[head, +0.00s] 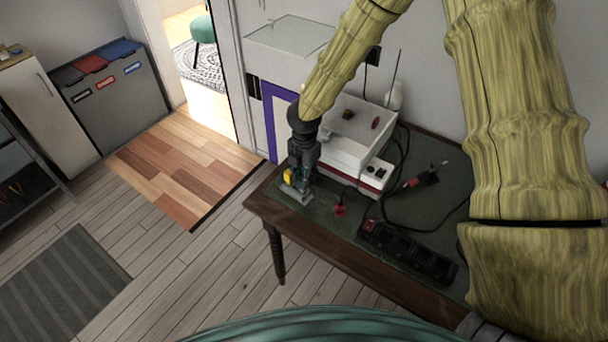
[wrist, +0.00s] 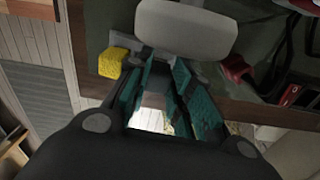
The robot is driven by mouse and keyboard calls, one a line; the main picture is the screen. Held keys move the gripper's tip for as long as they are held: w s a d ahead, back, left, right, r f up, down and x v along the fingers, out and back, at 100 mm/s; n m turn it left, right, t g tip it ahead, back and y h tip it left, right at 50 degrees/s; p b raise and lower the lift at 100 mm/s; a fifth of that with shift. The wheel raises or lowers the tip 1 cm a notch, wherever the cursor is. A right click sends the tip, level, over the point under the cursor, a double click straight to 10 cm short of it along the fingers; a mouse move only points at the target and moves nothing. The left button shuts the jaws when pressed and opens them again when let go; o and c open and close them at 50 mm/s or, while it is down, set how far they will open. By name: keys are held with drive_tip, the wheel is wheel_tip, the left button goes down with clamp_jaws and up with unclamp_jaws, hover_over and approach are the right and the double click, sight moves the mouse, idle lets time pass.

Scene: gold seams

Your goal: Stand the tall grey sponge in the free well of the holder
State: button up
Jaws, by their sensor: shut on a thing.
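My gripper (head: 301,178) points down over the near left corner of the green-topped table. In the wrist view its teal-padded fingers (wrist: 168,72) are shut on the grey sponge (wrist: 188,28), a pale rounded block at their tips. A yellow sponge (wrist: 113,62) stands just left of the fingers, and it also shows in the head view (head: 288,176). The light grey holder (head: 296,194) is low beneath the gripper. The gripper and grey sponge hide most of its wells. I cannot tell whether the grey sponge is inside a well or above it.
A white box-shaped unit (head: 352,140) stands behind the gripper. A red plug (head: 340,210), a black power strip (head: 408,250) and loose cables lie to the right on the table (head: 325,238). The table's edge is close on the left, with open floor beyond.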

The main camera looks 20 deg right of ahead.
drive_tip(key=shift+f, duration=0.4)
idle(0.4)
drive_tip(key=o, duration=0.8)
drive_tip(key=shift+r+p, duration=2.1)
drive_tip(key=shift+r, duration=1.45)
drive_tip(key=shift+f, duration=0.1)
